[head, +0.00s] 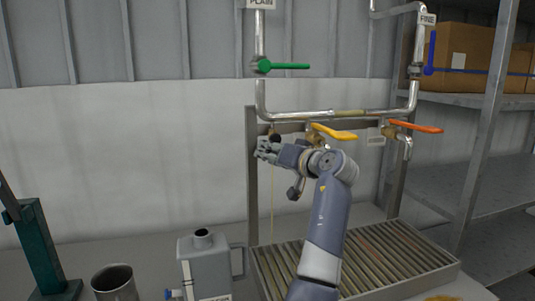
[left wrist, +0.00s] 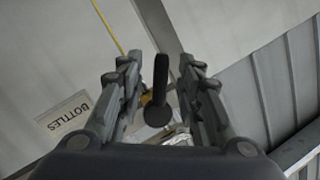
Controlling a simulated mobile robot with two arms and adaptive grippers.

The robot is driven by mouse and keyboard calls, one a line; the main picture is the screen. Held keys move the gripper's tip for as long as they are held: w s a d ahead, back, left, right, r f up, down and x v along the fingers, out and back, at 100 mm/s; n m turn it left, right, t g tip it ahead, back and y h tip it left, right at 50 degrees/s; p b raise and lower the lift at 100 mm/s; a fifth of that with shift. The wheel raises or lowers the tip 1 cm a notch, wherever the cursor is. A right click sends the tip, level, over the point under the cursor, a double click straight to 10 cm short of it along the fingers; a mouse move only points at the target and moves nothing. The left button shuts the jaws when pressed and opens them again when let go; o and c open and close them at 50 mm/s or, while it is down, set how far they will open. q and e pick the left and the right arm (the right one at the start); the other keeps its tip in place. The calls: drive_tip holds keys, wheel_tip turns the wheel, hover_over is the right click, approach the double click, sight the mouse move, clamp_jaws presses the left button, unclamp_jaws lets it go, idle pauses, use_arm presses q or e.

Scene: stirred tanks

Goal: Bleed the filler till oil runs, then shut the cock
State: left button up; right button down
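The filler is a steel pipe manifold (head: 340,113) on a frame against the wall. A small black cock (head: 275,137) hangs at its left end, and its black handle (left wrist: 160,85) shows in the left wrist view. A thin yellow stream of oil (head: 272,205) falls from the cock towards the slatted drip tray (head: 257,270); it also shows in the left wrist view (left wrist: 108,28). My left gripper (head: 264,150) is open at the cock. Its fingers (left wrist: 162,95) stand either side of the handle, with gaps. My right gripper is not in view.
A green lever (head: 290,66) on the PLAIN pipe, yellow (head: 335,133) and orange (head: 415,127) levers lie sideways; a blue lever (head: 432,50) on the FINE pipe stands upright. A grey can (head: 208,270) and metal mug (head: 115,284) stand front left. Shelves hold cartons (head: 463,45).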

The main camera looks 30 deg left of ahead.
use_arm(q)
drive_tip(key=v, duration=0.5)
drive_tip(key=shift+s+d, duration=0.2)
drive_tip(key=shift+d, duration=0.15)
drive_tip(key=shift+a, duration=0.1)
